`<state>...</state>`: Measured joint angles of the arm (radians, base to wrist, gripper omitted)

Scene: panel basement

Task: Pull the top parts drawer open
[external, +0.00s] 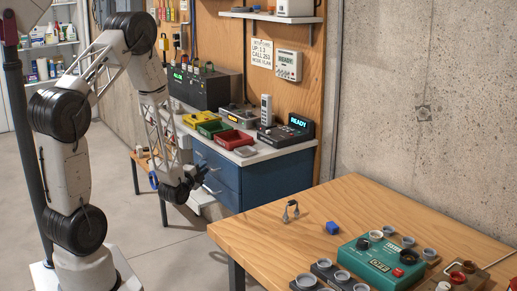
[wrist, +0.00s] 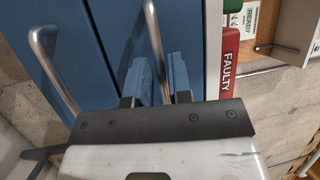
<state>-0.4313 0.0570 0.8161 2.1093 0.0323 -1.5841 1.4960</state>
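The blue drawer cabinet (external: 248,182) stands under the grey worktop against the wall. In the wrist view, two blue drawer fronts lie side by side with a dark seam between them. The top drawer front (wrist: 193,25) is on the right, towards the red bin, with a metal bar handle (wrist: 153,25). The lower drawer's handle (wrist: 50,70) is on the left. My gripper (wrist: 160,68) is at the top handle, with the bar running between its two blue-padded fingers. Whether both pads touch it is unclear. My gripper (external: 207,178) is in front of the cabinet in the external view.
A red bin (wrist: 230,60) marked FAULTY sits on the worktop beside the top drawer. Green, yellow and red bins (external: 233,138) and electronic devices stand above. A wooden table (external: 270,222) with a teal tester (external: 380,262) is at front right. Open floor lies before the cabinet.

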